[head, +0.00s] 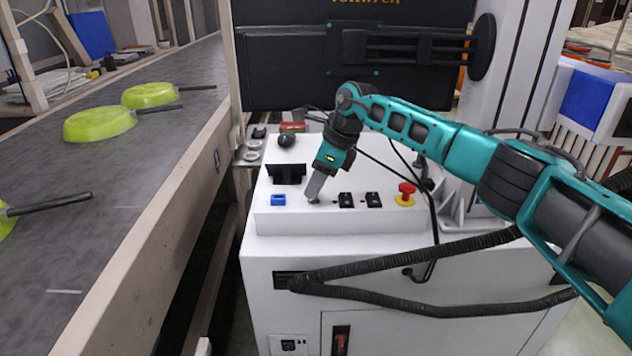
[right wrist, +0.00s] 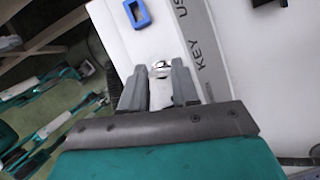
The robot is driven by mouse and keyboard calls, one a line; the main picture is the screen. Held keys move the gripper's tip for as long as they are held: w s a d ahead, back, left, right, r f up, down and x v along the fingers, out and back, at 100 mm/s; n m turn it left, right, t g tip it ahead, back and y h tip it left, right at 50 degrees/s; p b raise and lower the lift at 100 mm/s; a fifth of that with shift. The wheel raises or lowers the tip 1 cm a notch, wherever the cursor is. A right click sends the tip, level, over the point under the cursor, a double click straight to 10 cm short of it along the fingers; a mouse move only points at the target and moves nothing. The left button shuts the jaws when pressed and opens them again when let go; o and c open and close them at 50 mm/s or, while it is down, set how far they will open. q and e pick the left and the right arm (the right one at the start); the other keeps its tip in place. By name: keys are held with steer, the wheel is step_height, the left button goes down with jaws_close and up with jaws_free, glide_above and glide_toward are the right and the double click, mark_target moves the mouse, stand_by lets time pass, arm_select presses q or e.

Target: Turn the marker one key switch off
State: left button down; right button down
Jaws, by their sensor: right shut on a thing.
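The key switch (right wrist: 160,67) shows in the right wrist view as a small silver metal part on the white panel, beside a grey strip lettered "KEY US". My right gripper (right wrist: 160,88) has its two grey fingers on either side of it, shut on it. In the head view the right gripper (head: 314,196) points down at the sloped front panel of the white control box (head: 330,222). The switch is mostly hidden there by the fingertips. I cannot tell which way the key is turned. My left gripper is not in view.
A black screen (head: 287,173) stands behind. The conveyor (head: 130,205) at left carries lime-green pans (head: 99,124).

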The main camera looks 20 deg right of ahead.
steer(key=shift+w+n+g, duration=0.1)
steer(key=shift+n+g, duration=0.3)
steer(key=shift+n, duration=0.8)
steer(key=shift+b, duration=0.3)
steer(key=c, duration=0.8)
jaws_free()
steer(key=shift+c, duration=0.2)
steer(key=v, duration=0.3)
steer(key=shift+d+p, duration=0.1)
steer(key=shift+p, duration=0.2)
steer(key=s+d, duration=0.1)
steer(key=d, duration=0.3)
steer(key=s+d, duration=0.1)
steer(key=d, duration=0.2)
steer(key=s+d, duration=0.1)
steer(key=d, duration=0.3)
steer(key=shift+d, duration=0.3)
